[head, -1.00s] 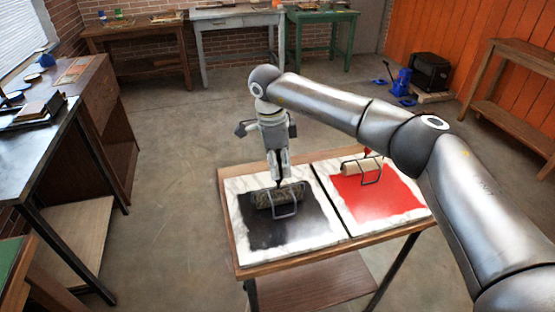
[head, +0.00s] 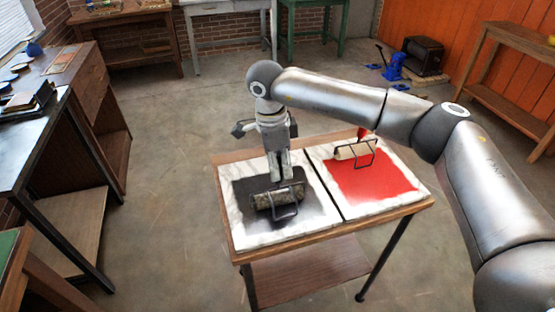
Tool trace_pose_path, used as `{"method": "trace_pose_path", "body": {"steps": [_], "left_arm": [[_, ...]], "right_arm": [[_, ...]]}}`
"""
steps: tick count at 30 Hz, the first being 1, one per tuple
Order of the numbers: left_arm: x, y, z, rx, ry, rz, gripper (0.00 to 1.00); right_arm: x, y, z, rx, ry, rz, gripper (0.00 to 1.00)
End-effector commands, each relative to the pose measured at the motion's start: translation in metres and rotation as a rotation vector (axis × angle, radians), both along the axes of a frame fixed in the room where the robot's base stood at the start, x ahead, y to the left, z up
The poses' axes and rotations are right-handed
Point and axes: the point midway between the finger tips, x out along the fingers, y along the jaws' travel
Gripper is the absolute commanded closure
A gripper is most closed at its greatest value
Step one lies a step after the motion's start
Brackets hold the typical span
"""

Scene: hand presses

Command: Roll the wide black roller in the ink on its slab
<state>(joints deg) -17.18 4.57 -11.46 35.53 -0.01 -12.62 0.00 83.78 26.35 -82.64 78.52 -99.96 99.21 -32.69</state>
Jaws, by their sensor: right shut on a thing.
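The wide black roller (head: 276,201) rests on the black ink (head: 250,187), its wire frame towards the front. The ink is spread on a white marbled slab (head: 262,239) on the left half of a small wooden table. My right gripper (head: 279,178) points down from behind and is shut on the roller's handle, which its fingers mostly hide. My left gripper is not in view.
A second slab with red ink (head: 378,186) and a pale roller (head: 354,151) lies close on the right. A dark-topped bench (head: 30,135) stands at the left. A blue press (head: 392,66) and a black box (head: 427,55) stand at the back right. Open floor surrounds the table.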

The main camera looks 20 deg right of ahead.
Motion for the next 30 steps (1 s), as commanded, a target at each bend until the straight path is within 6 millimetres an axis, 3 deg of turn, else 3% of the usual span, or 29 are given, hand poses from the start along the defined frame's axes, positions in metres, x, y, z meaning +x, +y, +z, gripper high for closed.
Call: {"method": "trace_pose_path", "body": {"steps": [30], "left_arm": [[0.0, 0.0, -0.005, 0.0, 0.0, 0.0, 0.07]], "right_arm": [[-0.059, -0.002, 0.001, 0.001, 0.0, 0.0, 0.96]]}}
